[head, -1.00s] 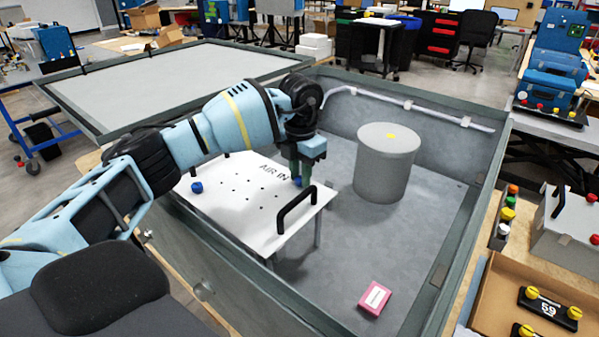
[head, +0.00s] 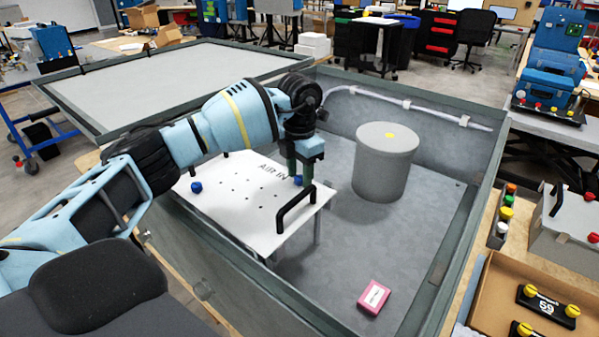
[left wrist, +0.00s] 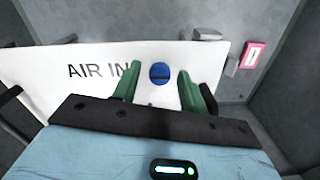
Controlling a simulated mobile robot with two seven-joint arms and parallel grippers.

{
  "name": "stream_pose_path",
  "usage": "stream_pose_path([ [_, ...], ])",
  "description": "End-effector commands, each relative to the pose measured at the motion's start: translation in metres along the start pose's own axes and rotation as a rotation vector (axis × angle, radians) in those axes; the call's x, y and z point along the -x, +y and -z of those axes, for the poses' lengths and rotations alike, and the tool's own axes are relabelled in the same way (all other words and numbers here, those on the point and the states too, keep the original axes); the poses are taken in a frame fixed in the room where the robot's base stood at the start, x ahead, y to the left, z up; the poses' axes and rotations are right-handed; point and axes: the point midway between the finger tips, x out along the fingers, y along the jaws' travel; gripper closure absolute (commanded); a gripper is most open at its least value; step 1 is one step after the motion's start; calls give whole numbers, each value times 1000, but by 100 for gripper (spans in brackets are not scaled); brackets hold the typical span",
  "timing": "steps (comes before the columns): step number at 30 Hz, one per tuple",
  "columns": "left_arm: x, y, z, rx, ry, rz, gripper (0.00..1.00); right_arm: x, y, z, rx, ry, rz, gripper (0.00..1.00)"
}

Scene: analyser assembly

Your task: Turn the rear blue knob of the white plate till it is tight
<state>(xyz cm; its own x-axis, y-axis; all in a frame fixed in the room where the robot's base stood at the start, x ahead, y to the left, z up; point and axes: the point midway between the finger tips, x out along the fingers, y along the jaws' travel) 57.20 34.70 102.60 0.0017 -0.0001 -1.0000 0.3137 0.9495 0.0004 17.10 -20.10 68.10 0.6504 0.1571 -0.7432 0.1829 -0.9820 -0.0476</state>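The white plate (head: 235,215) stands on legs inside the grey tub, with "AIR IN" printed on it and a black handle at its near right edge. One blue knob (head: 297,181) sits by the lettering under my left gripper (head: 299,178); another blue knob (head: 196,187) sits at the plate's left. In the left wrist view the first knob (left wrist: 159,72) lies between my two green fingers, with a dark slot across it. The fingers stand apart, with a gap visible on each side of the knob. My right gripper is not in view.
A pink box (head: 374,297) lies on the tub floor. The plate's black handle (head: 296,207) rises close to my left gripper. The tub wall (head: 468,195) bounds the right.

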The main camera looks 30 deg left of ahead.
Motion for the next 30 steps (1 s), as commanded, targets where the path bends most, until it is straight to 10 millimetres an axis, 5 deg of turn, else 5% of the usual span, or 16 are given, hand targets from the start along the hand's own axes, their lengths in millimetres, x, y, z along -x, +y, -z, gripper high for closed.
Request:
stream_pose_path([
  [11, 5, 0, 0, 1, 0, 0, 55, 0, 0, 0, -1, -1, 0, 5],
  [24, 68, 0, -1, 0, -2, 0, 55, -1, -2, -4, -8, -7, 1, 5],
  [30, 78, 0, 0, 1, 1, 0, 55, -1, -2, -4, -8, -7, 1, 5],
])
